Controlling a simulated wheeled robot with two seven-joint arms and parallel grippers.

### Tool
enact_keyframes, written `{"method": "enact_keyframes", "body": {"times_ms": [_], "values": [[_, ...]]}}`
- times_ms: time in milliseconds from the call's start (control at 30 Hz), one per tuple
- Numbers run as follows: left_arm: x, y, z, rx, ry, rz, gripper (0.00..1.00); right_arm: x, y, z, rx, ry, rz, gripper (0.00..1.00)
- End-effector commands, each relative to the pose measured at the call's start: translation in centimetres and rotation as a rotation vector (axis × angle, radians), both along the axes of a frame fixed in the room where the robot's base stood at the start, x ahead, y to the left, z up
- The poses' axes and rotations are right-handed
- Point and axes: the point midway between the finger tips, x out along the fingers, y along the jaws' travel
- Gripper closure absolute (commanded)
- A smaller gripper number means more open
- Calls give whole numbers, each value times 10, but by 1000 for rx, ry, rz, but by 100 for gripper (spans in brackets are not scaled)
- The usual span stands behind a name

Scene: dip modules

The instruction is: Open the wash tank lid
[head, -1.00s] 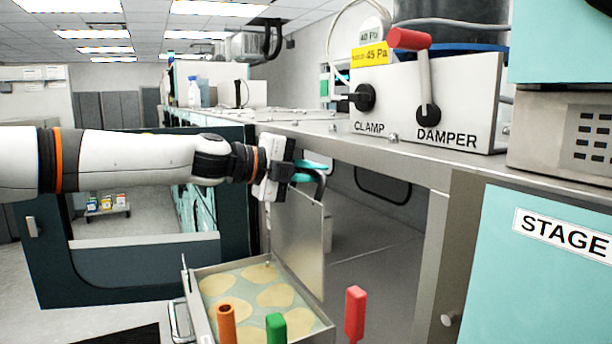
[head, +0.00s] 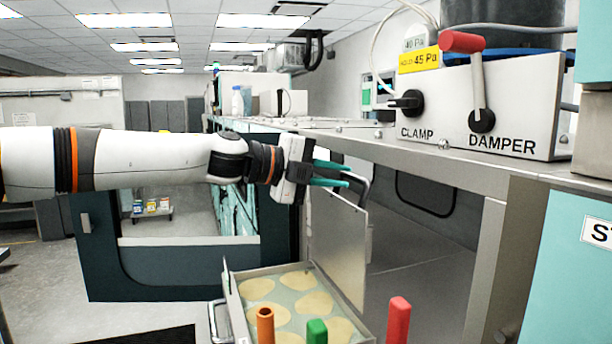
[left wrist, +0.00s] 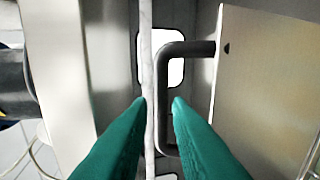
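The wash tank (head: 238,300) is the open metal tray at the lower middle of the head view, with several pale round discs inside. Its lid (head: 338,250) stands upright along the tank's right side, a flat metal panel. The lid's face also shows in the left wrist view (left wrist: 265,95). A dark bent handle (left wrist: 163,100) projects from the lid near its top. My left gripper (head: 347,175) is at the lid's top by the handle. Its teal fingers are apart, and the handle bar shows between the fingertips in the left wrist view; contact cannot be told. My right gripper is not seen.
Orange (head: 265,324), green (head: 317,331) and red (head: 398,320) handles stand at the front of the tank. A metal shelf with the clamp and damper panel (head: 490,110) lies above right. A dark-framed opening (head: 190,262) is behind left.

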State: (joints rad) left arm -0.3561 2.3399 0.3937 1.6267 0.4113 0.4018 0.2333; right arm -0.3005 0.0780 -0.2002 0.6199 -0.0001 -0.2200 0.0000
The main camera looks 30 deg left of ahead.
Motion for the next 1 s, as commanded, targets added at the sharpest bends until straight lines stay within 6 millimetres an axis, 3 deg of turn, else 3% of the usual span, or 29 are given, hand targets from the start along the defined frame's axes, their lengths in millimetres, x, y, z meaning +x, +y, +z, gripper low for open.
{"method": "enact_keyframes", "body": {"times_ms": [200,400,1000], "values": [[-34,28,9,-2,-5,1,82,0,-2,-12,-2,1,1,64],[-51,42,14,-1,-2,0,82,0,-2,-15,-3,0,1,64],[-54,46,15,-1,0,0,82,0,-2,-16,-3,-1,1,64]]}}
